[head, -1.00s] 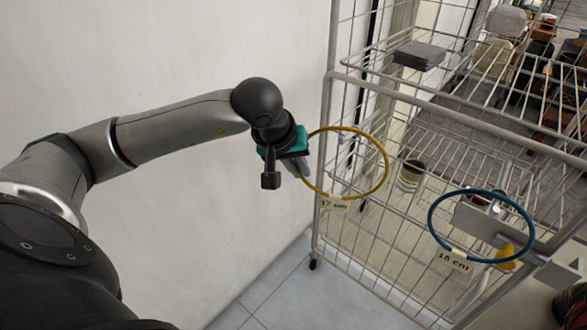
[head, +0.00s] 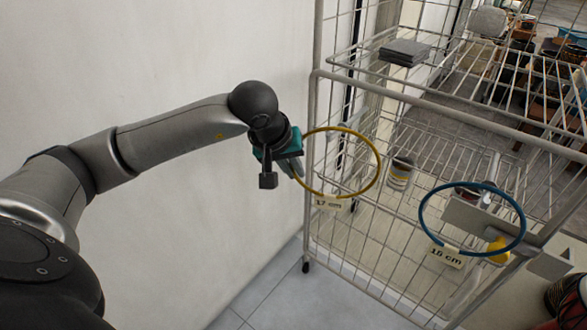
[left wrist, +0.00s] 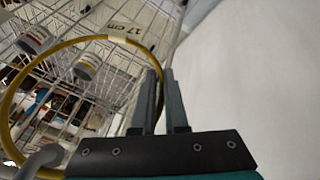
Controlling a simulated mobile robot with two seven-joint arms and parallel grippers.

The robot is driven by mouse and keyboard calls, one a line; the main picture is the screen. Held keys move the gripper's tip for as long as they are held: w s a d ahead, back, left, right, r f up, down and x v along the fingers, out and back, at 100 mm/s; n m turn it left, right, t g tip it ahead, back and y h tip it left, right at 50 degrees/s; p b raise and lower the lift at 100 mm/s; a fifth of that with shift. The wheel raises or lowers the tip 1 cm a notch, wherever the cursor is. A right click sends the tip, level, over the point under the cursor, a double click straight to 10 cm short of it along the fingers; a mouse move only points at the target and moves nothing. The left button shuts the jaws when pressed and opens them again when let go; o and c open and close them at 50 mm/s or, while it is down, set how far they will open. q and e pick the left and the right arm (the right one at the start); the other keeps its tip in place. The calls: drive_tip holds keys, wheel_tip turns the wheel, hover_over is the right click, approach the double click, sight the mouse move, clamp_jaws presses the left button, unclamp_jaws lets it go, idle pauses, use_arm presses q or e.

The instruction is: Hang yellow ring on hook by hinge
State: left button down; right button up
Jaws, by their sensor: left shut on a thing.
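The yellow ring (head: 379,165), with a "17 cm" tag (head: 327,203), is held by its left side in my left gripper (head: 296,166). In the head view it overlaps the left post of the wire rack (head: 311,140). In the left wrist view the yellow ring (left wrist: 10,105) runs to the fingers (left wrist: 163,98), which are shut on it. A blue ring (head: 421,215), tagged "16 cm" (head: 446,256), shows at the right, in front of a grey plate (head: 464,216). I cannot make out a free hook or the hinge. My right gripper is not in view.
Grey slabs (head: 405,50) lie on the rack's upper shelf. A striped tin (head: 400,173) shows behind the mesh. A plain wall (head: 180,60) stands behind my left arm. Tiled floor (head: 270,292) is clear left of the rack. Patterned drums (head: 568,297) are at the lower right.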

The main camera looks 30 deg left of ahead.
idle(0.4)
use_arm(q)
drive_tip(key=c, duration=0.9)
unclamp_jaws()
drive_tip(key=shift+o, duration=0.2)
drive_tip(key=shift+s+r, duration=0.1)
drive_tip(key=shift+r, duration=0.15)
drive_tip(key=p+v, duration=0.5)
drive_tip(key=v, duration=0.9)
drive_tip(key=shift+r, duration=0.35)
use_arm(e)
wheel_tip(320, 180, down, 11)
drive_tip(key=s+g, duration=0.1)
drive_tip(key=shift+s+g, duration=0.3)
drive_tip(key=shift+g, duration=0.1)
use_arm(q)
drive_tip(key=shift+s, duration=0.1)
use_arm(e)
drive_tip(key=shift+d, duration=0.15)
